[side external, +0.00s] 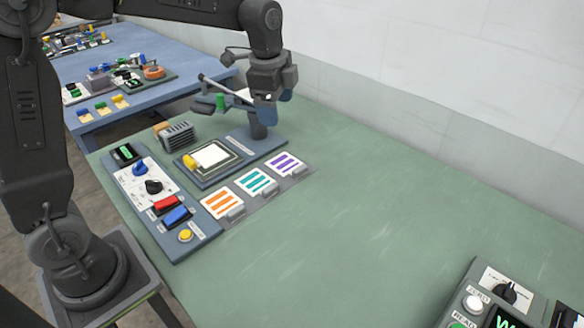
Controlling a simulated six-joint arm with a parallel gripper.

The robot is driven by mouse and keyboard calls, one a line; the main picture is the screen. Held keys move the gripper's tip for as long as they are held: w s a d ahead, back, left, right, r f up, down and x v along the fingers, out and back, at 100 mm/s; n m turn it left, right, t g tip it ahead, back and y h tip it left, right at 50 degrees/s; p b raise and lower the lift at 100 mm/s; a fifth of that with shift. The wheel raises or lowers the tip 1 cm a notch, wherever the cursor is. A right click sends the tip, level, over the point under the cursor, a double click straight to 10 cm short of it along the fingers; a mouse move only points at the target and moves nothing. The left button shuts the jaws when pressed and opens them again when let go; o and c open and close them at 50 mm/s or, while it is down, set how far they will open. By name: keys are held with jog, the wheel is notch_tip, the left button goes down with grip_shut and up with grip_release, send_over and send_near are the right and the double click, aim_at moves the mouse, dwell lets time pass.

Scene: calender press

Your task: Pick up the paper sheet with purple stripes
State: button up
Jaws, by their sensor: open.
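The paper sheet with purple stripes (286,164) lies flat at the far right end of a row of striped sheets on the green table. A small grey block sits at its front edge. The teal-striped sheet (256,182) and the orange-striped sheet (222,203) lie beside it to the left. My gripper (268,102) is open and hangs above the back of the press, higher than the purple-striped sheet and apart from it. Its fingers are small and partly lost against the press post. Nothing shows between them.
The press base (262,151) has a white plate (210,156) and a tall post near my gripper. A control panel (192,243) with knobs and buttons stands left. Another device (483,300) is at the lower right. The table's middle (350,220) is clear.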

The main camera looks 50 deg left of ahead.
jog(key=w+f+m+g, duration=0.2)
jog(key=w+f+m, duration=0.3)
jog(key=w+f, duration=0.3)
send_over(300, 168)
notch_tip(300, 168, down, 8)
jog(key=shift+d+f, duration=0.1)
jog(key=shift+f, duration=2.95)
jog(key=c, duration=1)
jog(key=shift+r, duration=0.1)
